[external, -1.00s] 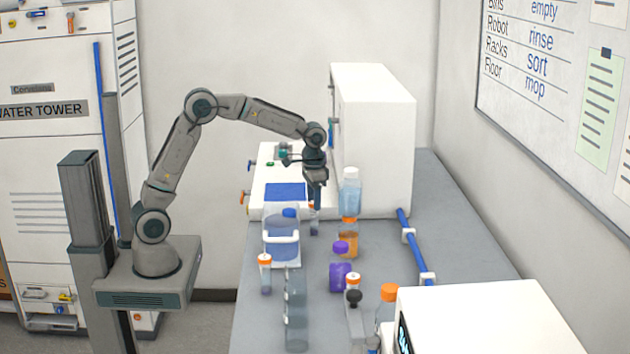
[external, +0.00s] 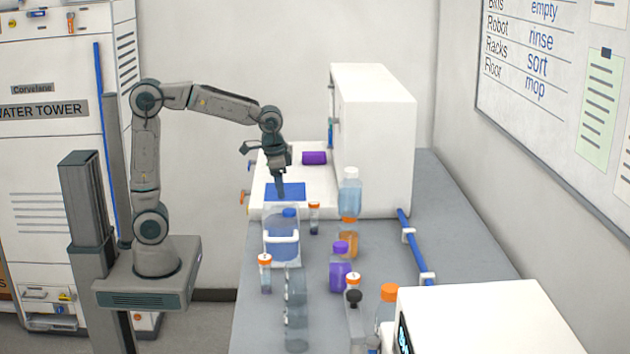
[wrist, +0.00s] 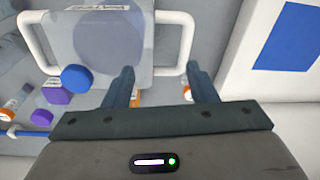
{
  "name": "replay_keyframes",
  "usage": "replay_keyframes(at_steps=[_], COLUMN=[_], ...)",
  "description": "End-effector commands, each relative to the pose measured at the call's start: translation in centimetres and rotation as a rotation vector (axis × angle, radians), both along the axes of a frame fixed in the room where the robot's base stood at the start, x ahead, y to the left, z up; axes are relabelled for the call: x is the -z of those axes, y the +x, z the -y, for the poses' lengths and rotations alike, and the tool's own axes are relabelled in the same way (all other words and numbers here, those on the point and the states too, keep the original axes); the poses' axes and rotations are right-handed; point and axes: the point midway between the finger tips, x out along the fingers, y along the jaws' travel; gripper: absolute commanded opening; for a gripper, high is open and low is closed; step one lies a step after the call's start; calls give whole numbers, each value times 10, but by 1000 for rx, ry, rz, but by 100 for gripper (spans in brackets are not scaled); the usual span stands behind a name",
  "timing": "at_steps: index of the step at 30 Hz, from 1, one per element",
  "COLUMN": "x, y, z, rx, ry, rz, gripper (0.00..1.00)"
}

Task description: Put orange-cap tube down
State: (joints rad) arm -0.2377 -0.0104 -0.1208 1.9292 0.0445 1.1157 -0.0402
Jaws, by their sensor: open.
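An orange-cap tube (external: 314,220) stands upright on the grey bench, just right of the clear jug and in front of the white machine. In the wrist view a small orange-and-white cap (wrist: 188,92), probably this tube's, shows beside the inner side of the right finger. My gripper (external: 281,190) is above and left of the tube, apart from it, over the area between the jug and the blue panel. In the wrist view its two fingers (wrist: 162,85) are spread with nothing held. Another orange-cap tube (external: 265,274) stands left of the jug, nearer the camera.
The clear jug (external: 281,245) with a blue cap stands close below my gripper. Purple (external: 340,270), orange (external: 348,240) and pale blue (external: 349,190) bottles stand to the right. A purple cylinder (external: 314,158) lies on the white machine (external: 375,150).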

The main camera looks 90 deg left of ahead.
Motion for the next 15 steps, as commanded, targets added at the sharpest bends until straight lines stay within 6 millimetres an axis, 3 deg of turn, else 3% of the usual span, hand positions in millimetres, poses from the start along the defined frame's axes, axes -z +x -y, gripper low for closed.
replay_keyframes(at_steps=[1, 9, 15], x=[-1, 17, 39], y=[-18, -103, -150], z=[9, 39, 51], rx=[18, 88, 128], ry=[4, -1, -19], rz=[16, 96, 141], gripper=[52, 52, 52])
